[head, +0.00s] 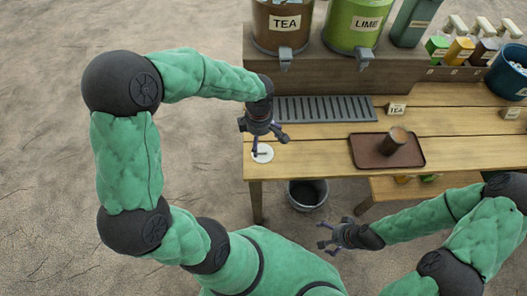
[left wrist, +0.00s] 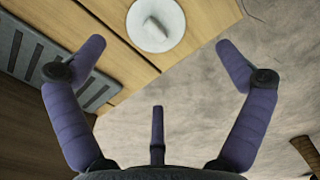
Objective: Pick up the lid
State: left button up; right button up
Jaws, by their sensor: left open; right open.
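The lid (head: 262,153) is a flat white disc lying on the wooden table near its front left corner. In the left wrist view the lid (left wrist: 156,25) is at the top centre, round and white with a raised grey handle across its middle. My left gripper (head: 263,143) is open and empty above the lid, with its fingers spread. In the left wrist view the left gripper's fingers (left wrist: 160,60) are wide apart, and the lid lies beyond them. My right gripper (head: 325,236) is open and empty in front of the table, low at the right.
A brown tray (head: 365,152) with a brown cup (head: 394,140) stands on the table to the right. A grey drip grate (head: 325,109) lies behind the lid, below the TEA (head: 284,40) and LIME (head: 352,27) dispensers. A bucket (head: 307,194) stands under the table's edge.

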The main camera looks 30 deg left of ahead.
aim_at(261, 150)
pick_arm(q)
notch_tip(261, 150, down, 2)
jog(key=shift+f, duration=0.1)
notch_tip(261, 150, down, 5)
jog(key=b, duration=0.3)
jog(key=shift+w+d, duration=0.1)
jog(key=shift+w, duration=0.05)
jog(key=c, duration=0.7)
